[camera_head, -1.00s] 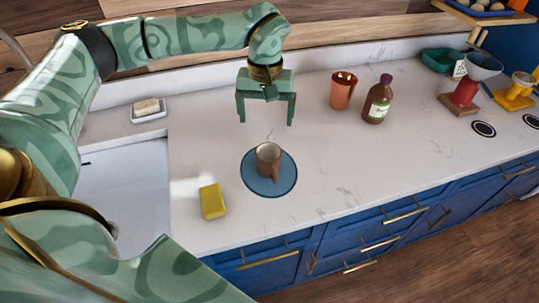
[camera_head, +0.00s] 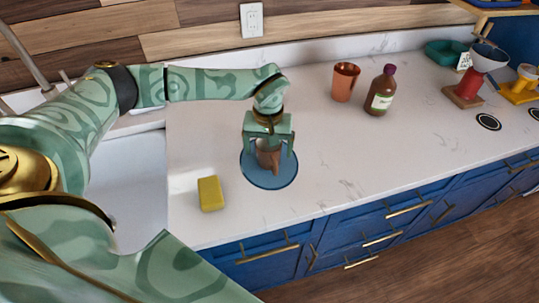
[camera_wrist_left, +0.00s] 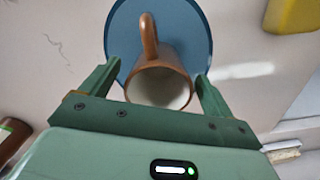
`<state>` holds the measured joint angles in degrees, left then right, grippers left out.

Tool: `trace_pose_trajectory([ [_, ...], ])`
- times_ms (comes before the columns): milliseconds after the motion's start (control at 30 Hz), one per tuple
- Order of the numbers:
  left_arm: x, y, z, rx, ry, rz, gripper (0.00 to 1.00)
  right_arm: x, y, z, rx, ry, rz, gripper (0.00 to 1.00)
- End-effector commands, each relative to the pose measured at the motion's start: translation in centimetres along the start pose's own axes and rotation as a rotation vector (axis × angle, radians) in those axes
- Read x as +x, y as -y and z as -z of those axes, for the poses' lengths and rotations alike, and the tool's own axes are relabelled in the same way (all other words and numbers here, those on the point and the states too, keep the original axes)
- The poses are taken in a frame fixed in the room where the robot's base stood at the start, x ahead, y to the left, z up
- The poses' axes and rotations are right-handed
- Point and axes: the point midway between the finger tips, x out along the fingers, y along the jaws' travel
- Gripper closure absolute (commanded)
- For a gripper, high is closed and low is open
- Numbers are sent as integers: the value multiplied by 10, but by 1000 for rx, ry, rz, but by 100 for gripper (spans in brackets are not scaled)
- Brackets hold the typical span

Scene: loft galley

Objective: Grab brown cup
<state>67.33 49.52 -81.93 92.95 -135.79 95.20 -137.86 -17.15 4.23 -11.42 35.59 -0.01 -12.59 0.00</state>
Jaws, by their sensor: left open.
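The brown cup (camera_head: 268,160) stands upright on a round blue plate (camera_head: 270,182) on the counter. In the left wrist view the cup (camera_wrist_left: 159,83) shows its pale inside and its handle, which points away from the gripper's palm. My left gripper (camera_head: 267,152) is open above the cup, pointing down, and hides part of its rim. In the left wrist view the fingers of my left gripper (camera_wrist_left: 157,80) lie on either side of the cup, with gaps between them and it. My right gripper is not in view.
A yellow sponge (camera_head: 210,193) lies left of the plate. A copper tumbler (camera_head: 344,82) and a brown bottle (camera_head: 380,91) stand back right. The sink (camera_head: 128,185) is at left. The counter right of the plate is clear.

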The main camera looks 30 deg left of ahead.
Motion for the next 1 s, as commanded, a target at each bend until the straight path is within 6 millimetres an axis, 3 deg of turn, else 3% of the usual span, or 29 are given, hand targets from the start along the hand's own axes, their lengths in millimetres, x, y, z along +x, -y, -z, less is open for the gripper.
trace_pose_trajectory([
  [100,-1,0,0,0,0,0,12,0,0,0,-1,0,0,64],
  [300,-1,0,0,0,0,0,66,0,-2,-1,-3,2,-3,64],
  [700,-9,0,1,0,-2,-1,66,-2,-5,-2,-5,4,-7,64],
  [867,-39,0,1,0,-6,-3,66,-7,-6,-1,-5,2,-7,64],
  [1000,-76,9,-30,3,-6,-3,66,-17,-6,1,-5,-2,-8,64],
])
